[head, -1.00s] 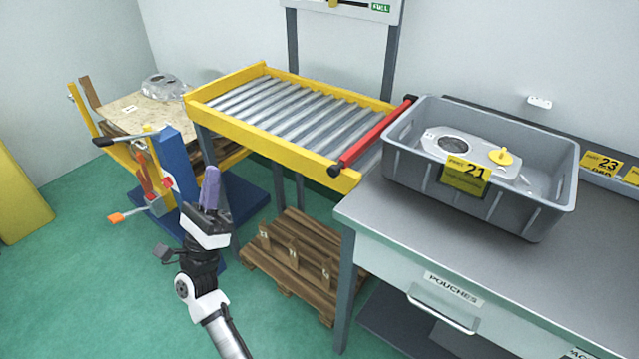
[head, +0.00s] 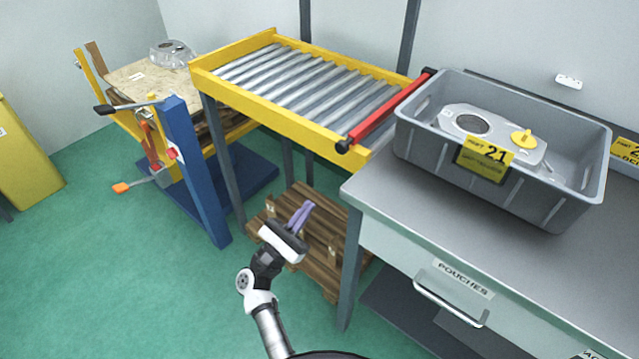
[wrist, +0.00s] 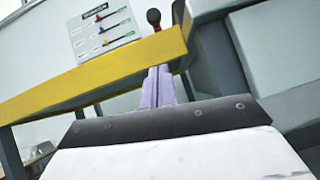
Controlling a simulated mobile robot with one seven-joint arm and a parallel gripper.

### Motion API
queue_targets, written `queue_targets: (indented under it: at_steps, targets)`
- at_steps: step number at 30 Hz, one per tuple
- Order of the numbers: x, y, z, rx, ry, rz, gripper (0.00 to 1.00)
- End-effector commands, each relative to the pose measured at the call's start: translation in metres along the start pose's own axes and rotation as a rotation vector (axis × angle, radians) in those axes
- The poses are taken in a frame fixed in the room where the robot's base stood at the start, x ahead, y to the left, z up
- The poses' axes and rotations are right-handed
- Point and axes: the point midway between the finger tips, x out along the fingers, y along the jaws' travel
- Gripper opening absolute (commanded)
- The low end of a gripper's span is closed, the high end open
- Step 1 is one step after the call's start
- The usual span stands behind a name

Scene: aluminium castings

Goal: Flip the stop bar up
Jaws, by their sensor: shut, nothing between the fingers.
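The stop bar (head: 388,112) is a red bar with black ends, lying across the right end of the roller conveyor (head: 305,88). In the wrist view its black knob and a bit of red (wrist: 154,19) show beyond the yellow rail (wrist: 95,84). My gripper (head: 302,213) has purple fingers pressed together and holds nothing. In the head view it is in front of and below the conveyor's near rail, over the pallet in the picture. In the wrist view the fingertips (wrist: 158,72) point up at the yellow rail, toward the bar's black end. I cannot tell any contact.
A grey tote (head: 540,205) with a casting inside stands on the workbench (head: 400,205), right of the bar. A wooden pallet (head: 325,255) lies under the conveyor. A blue post (head: 195,165) stands left. Green floor (head: 140,290) is free at front left.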

Motion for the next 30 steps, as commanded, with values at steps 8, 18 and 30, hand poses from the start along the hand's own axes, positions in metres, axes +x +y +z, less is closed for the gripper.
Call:
queue_targets:
  at_steps: [8, 18, 30]
  targets:
    - [0.056, 0.0, 0.005, -0.002, -0.001, -0.004, 0.0]
    - [0.112, 0.001, 0.02, 0.002, -0.001, 0.0, 0.0]
    - [0.122, 0.0, 0.029, 0.0, 0.0, 0.0, 0.0]
